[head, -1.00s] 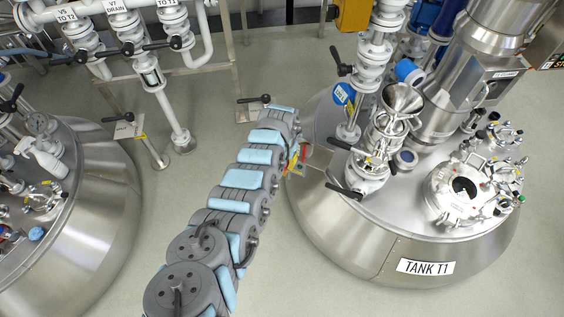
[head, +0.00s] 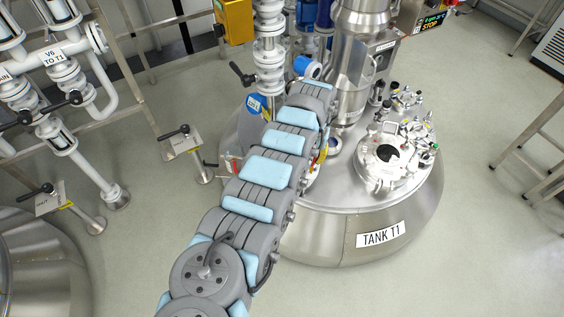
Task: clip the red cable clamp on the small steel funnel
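My grey and light blue arm reaches from the bottom of the head view up over the left part of tank T1 (head: 300,235). Its far end covers the spot where the small steel funnel stood in the earlier view, so the funnel is hidden. My gripper is hidden behind the arm. I cannot make out the red cable clamp. Only small red and yellow bits show at the arm's right edge, too small to identify.
The round hatch (head: 396,160) with its dark port and several fittings is on the tank top, right of my arm. A tall steel vessel (head: 352,70) and a white valve column (head: 268,60) rise behind. A pedestal valve (head: 181,143) stands left.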

